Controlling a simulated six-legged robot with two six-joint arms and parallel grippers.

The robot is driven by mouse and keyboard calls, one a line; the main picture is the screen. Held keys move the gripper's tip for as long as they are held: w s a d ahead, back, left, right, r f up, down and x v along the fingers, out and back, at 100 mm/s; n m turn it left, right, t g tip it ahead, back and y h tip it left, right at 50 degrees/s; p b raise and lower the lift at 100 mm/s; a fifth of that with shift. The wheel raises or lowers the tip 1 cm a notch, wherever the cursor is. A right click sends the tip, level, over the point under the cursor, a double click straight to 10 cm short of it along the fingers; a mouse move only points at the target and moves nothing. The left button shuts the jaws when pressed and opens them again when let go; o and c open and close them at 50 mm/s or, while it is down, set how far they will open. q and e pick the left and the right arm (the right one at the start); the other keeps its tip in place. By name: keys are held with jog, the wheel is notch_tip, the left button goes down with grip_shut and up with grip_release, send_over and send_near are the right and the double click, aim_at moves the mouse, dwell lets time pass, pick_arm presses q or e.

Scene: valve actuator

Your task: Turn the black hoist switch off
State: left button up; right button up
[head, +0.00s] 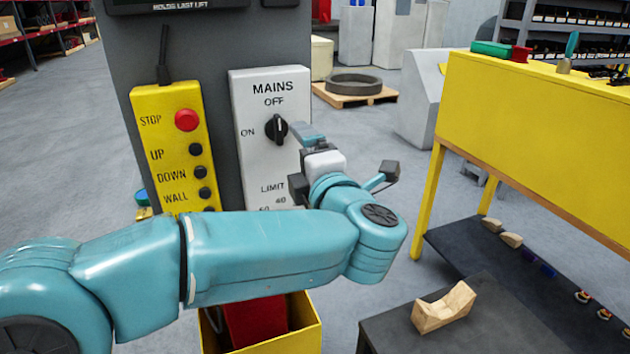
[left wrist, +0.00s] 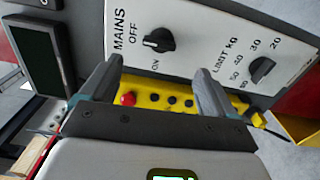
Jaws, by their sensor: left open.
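The black hoist switch (head: 276,128) is a rotary knob on the white MAINS panel (head: 243,150), with OFF printed above it and ON to its left. Its grip stands about upright, in line with OFF. The left wrist view also shows the switch (left wrist: 160,40), beyond the fingertips. My left gripper (head: 343,156) is open and empty, to the right of the switch and apart from it. In the left wrist view, the two fingers of my left gripper (left wrist: 158,72) are spread wide with nothing between them. My right gripper is not in view.
A LIMIT kg knob (left wrist: 262,69) sits lower on the white panel; my arm hides it in the head view. A yellow control box (head: 172,150) with a red STOP button hangs to the left. A yellow workbench (head: 530,120) stands right. A wooden cradle (head: 444,307) lies front right.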

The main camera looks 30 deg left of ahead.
pick_arm(q)
jog(key=v, duration=0.5)
jog(key=shift+d+b, duration=0.1)
jog(key=shift+b, duration=0.25)
